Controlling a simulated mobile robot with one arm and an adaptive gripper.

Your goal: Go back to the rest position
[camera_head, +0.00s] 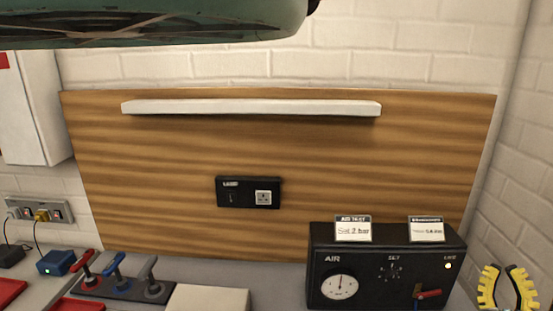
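The rest of my arm is out of view below the frame.
The AIR box has a gauge, a red-handled valve and two cards on top. Left of it are a pale block (208,299), several coloured levers (118,275) and a blue box (56,263). A wooden panel (160,180) carries a white bar (250,107). A large green object (200,25) hangs overhead.

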